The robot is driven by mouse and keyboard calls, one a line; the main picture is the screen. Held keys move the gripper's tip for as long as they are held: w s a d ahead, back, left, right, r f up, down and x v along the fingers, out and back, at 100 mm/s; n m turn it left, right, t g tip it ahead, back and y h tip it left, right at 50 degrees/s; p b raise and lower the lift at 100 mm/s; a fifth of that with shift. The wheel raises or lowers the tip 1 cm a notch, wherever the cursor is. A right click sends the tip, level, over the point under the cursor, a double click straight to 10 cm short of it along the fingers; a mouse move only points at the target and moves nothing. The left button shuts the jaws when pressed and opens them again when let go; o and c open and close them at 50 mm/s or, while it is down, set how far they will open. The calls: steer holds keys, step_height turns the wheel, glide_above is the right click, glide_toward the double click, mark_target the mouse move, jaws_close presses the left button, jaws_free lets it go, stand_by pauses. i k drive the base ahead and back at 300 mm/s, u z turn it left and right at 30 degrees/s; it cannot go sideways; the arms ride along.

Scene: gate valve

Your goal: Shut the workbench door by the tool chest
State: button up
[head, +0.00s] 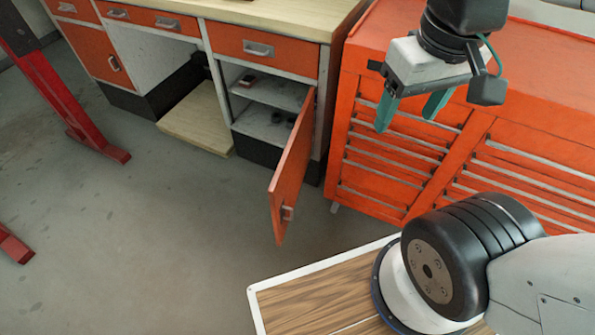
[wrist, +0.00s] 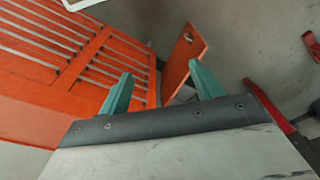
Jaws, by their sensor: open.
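The orange workbench door (head: 291,170) stands wide open, swung out toward me, with a small metal handle (head: 287,213) near its lower free edge. It also shows in the wrist view (wrist: 186,57), beyond my fingertips. Behind it the cupboard (head: 265,115) is open, with small items on its shelves. The orange tool chest (head: 390,150) stands just right of the door. My gripper (head: 412,115) is open and empty, above the front of the tool chest, right of the door and apart from it. Its two teal fingers also show in the wrist view (wrist: 160,88).
The workbench (head: 270,20) has a pale wooden top, orange drawers and an open bay with a low board (head: 198,120). A red stand (head: 60,95) is at the left. Grey floor (head: 170,230) is clear in front of the bench and left of the door.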

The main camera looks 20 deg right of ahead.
mark_target(285, 185)
steer(key=k, duration=0.5)
steer(key=u, duration=2)
steer(key=i, duration=0.8)
steer(key=z, duration=1.75)
